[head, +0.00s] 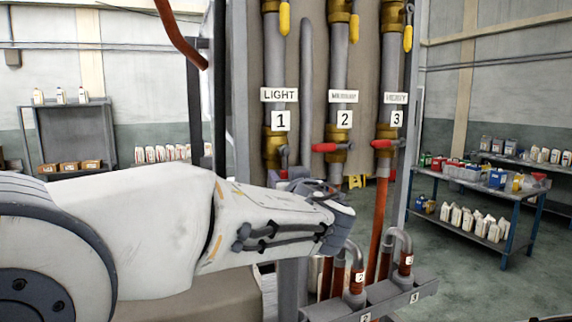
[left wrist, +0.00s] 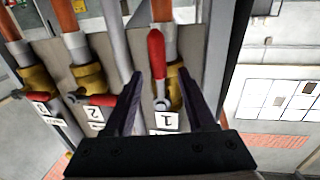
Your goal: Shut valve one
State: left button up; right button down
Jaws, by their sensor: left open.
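Valve one is the brass valve (head: 273,148) on the pipe labelled LIGHT and 1 in the head view. Its red handle (left wrist: 156,58) shows in the left wrist view, lying along the pipe; in the head view my arm hides most of it. My left gripper (left wrist: 160,75) is open, with one dark finger on each side of the handle and a gap to each. In the head view the gripper (head: 318,192) is in front of the lower part of pipe 1. I cannot tell how deep the handle sits between the fingers. My right gripper is not in view.
Valve 2's red handle (head: 324,147) and valve 3's red handle (head: 382,144) lie crosswise to their pipes. Hooked spouts rise from a grey rail (head: 385,295) below. A blue-legged table (head: 475,183) with bottles stands at the right, with clear floor before it.

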pick_arm(q)
jog(key=shift+w+a, duration=0.1)
jog(key=shift+w, duration=0.65)
grip_shut()
dwell(0.9)
